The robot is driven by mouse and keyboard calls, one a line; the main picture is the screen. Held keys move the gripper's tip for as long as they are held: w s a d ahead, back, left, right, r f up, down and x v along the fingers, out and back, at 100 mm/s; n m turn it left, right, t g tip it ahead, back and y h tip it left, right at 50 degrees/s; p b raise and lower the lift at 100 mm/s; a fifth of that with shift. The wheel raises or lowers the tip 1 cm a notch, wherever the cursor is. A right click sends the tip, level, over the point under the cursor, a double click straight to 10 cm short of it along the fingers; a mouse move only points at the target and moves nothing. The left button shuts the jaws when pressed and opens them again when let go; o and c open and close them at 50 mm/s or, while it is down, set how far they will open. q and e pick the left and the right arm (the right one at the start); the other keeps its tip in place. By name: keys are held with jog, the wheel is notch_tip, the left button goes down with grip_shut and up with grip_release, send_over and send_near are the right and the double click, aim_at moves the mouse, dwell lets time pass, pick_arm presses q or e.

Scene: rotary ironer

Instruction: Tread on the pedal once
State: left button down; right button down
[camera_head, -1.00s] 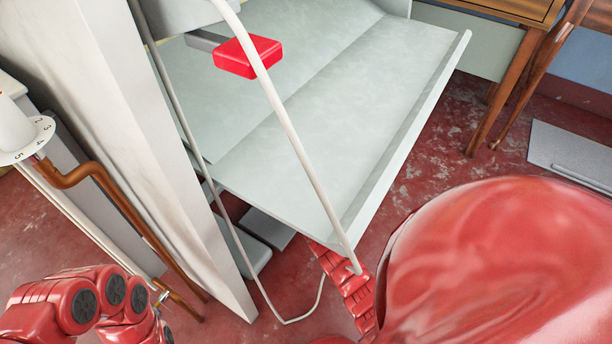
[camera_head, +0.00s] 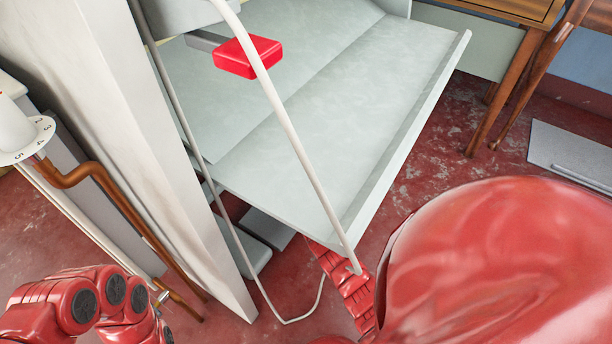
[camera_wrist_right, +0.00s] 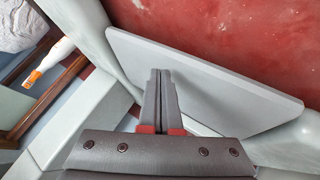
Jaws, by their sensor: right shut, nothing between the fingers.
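A flat grey plate, which looks like the pedal (camera_head: 268,228), shows low under the pale tray in the head view, partly hidden by it. In the right wrist view the pedal (camera_wrist_right: 225,85) is a broad grey plate above the red floor. My right gripper (camera_wrist_right: 161,72) is shut and empty, its fingertips over the left part of the plate. I cannot tell whether they touch it. In the head view the tray hides this gripper. My left arm is at the lower left; its gripper is out of view.
The pale sloping tray (camera_head: 330,130) and a thin white bar (camera_head: 290,130) lie over the pedal area. A red block (camera_head: 248,57) sits above the tray. A copper pipe (camera_head: 120,205) and white panel stand left. A white bottle with orange cap (camera_wrist_right: 50,62) shows in the wrist view.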

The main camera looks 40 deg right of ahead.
jog(key=shift+f, duration=0.35)
jog(key=shift+f+b, duration=0.3)
jog(key=shift+f, duration=0.7)
dwell(1.3)
